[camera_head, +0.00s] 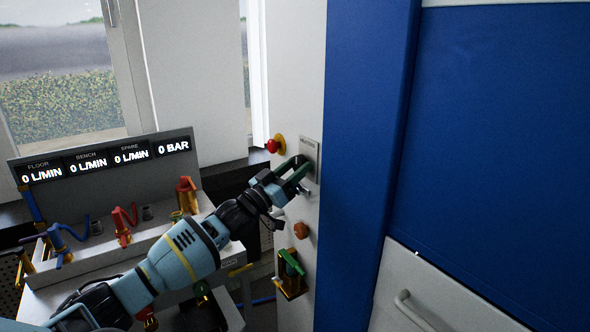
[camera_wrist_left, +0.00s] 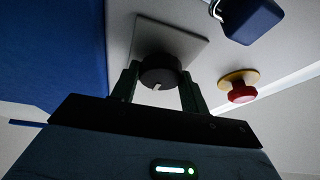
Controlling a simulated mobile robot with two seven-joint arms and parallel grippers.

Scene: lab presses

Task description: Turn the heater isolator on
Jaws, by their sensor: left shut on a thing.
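The heater isolator is a black round knob (camera_wrist_left: 161,69) with a white mark, on a square grey plate (camera_wrist_left: 194,45) fixed to the upright panel. In the head view the plate (camera_head: 313,149) shows beside my gripper, and the knob is mostly hidden by the fingers. My left gripper (camera_head: 294,174) reaches up to the plate from the left. In the left wrist view the gripper (camera_wrist_left: 160,88) has one finger on each side of the knob, shut on it. The white mark points toward my gripper's palm. My right gripper is not in view.
A red mushroom button (camera_head: 272,145) with a yellow base sits left of the plate. Below are an orange-brown knob (camera_head: 301,230) and a green-handled valve (camera_head: 291,268). A bench with a display panel (camera_head: 104,158) and coloured valves stands left; a blue wall (camera_head: 490,140) is right.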

